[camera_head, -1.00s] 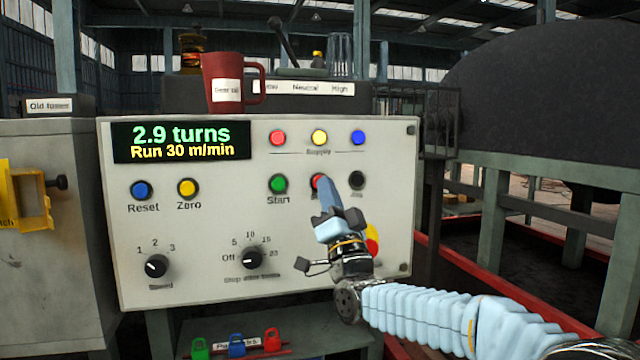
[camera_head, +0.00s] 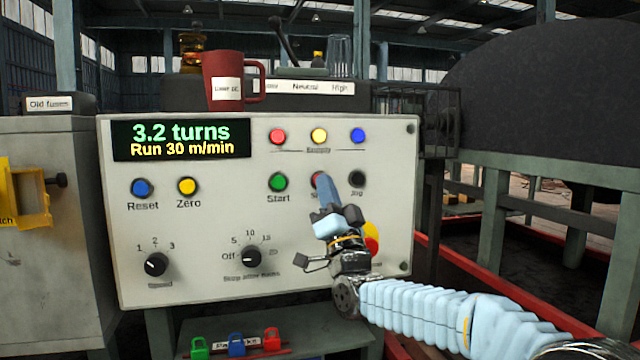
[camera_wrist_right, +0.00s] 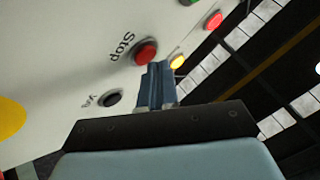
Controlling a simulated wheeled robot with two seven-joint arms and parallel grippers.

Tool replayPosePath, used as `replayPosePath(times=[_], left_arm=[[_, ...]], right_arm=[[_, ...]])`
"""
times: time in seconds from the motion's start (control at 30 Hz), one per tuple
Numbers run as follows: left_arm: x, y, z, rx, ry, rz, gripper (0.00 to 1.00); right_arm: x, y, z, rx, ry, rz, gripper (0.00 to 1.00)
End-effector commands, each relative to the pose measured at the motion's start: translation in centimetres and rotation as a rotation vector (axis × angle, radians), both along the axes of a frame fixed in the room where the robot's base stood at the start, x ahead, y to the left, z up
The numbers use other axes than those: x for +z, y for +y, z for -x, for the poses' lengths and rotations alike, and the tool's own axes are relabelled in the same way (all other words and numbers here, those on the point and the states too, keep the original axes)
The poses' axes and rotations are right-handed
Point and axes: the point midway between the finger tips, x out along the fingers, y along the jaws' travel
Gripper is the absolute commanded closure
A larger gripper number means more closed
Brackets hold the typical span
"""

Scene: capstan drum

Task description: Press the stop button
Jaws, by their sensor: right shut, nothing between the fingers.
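The red stop button (camera_head: 316,179) is on the grey control panel (camera_head: 215,225), between the green Start button (camera_head: 278,182) and the black Jog button (camera_head: 357,179). My right gripper (camera_head: 323,177) is shut and empty, its fingertips in front of the stop button and partly covering it. In the right wrist view the red button (camera_wrist_right: 145,53) labelled Stop shows beside the fingertips (camera_wrist_right: 160,66); I cannot tell whether they touch it. The display (camera_head: 181,140) reads 3.2 turns and Run 30 m/min. My left gripper is not in view.
A yellow and red part (camera_head: 371,238) sits behind my right wrist. Blue Reset (camera_head: 142,188) and yellow Zero (camera_head: 187,187) buttons are at left. A red mug (camera_head: 222,82) stands above the panel. A large dark drum (camera_head: 560,90) is at right.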

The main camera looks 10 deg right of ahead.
Motion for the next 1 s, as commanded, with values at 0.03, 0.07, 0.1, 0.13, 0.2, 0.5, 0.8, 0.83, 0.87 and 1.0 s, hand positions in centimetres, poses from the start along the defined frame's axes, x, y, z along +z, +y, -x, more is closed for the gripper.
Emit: replayPosePath(times=[0.03,0.07,0.1,0.13,0.2,0.5,0.8,0.83,0.87,1.0], left_arm=[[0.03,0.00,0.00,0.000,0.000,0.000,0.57],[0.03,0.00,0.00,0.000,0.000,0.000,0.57],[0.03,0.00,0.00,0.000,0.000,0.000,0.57],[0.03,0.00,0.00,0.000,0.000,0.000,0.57],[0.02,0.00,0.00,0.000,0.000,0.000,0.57],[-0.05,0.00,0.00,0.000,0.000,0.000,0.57],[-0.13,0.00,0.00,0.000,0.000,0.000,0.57],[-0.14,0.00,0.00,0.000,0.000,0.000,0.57],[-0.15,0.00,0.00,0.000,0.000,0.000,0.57],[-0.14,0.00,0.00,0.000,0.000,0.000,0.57]], right_arm=[[0.02,0.01,0.01,0.000,0.000,0.000,1.00],[0.02,0.01,0.01,0.000,0.000,0.000,1.00],[0.02,0.00,0.00,0.000,0.000,0.000,1.00],[0.02,0.00,0.00,0.000,0.000,0.000,1.00],[0.01,0.00,-0.01,0.000,0.000,0.000,1.00],[-0.03,0.03,-0.32,0.000,0.001,0.001,1.00],[-0.03,0.04,-0.69,0.000,0.001,0.001,1.00],[-0.03,0.04,-0.73,0.000,0.001,0.001,1.00],[-0.03,0.04,-0.77,0.000,0.001,0.001,1.00],[-0.01,0.05,-0.83,0.000,0.001,0.001,1.00]])
